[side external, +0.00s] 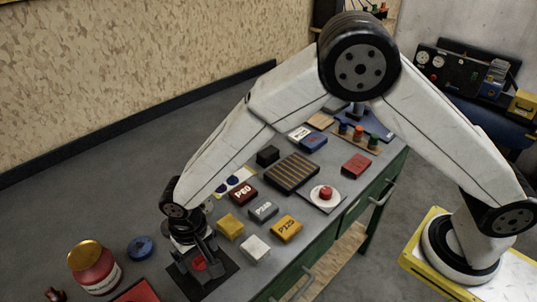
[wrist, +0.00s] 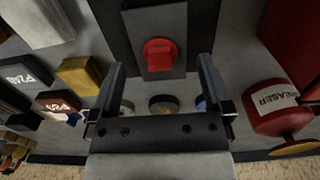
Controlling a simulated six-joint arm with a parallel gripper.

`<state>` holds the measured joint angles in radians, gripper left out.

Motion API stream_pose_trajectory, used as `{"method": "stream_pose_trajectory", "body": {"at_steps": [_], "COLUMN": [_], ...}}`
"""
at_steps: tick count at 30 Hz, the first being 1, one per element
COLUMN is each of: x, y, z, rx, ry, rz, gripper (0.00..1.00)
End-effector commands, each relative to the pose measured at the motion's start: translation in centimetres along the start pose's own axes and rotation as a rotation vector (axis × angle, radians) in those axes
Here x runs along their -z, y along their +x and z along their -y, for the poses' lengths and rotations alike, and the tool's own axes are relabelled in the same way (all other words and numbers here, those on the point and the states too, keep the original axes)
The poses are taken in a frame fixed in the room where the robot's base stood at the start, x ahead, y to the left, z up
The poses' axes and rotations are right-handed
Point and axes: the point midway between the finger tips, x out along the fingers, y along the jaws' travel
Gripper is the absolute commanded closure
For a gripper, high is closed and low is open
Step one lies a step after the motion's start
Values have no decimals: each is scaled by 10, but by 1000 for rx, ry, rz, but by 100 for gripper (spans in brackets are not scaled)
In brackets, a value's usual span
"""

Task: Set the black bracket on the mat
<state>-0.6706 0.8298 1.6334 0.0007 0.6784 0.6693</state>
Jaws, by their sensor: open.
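A black mat (side external: 226,272) lies on the grey bench near the front. It also shows in the wrist view as a dark area (wrist: 205,25). A dark grey-black piece with a red part on its face, which looks like the bracket (wrist: 150,22), lies over the mat in the wrist view. Whether it rests fully on the mat is unclear. My gripper (side external: 200,262) is low over the mat. In the wrist view my gripper (wrist: 160,75) is open, its fingers on either side of the piece's near end, with a visible gap on both sides.
A red canister (side external: 95,270) and a blue round item (side external: 141,248) stand left of my gripper. Yellow (side external: 230,226) and white (side external: 255,248) blocks are close on the right. Several small boxes and a striped block (side external: 292,175) lie farther back.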

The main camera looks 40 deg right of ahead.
Motion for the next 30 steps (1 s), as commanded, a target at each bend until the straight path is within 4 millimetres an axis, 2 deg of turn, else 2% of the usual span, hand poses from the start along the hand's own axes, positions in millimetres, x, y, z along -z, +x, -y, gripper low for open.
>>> {"method": "stream_pose_trajectory", "body": {"at_steps": [9, 15, 21, 30], "x": [1, 0, 0, 0], "y": [-53, -78, -90, -91], "z": [0, 0, 0, 0], "rx": [2, 1, 1, 0], "ry": [0, 0, 0, 0], "rz": [-3, -2, -1, 0], "gripper": [0, 0, 0, 0]}}
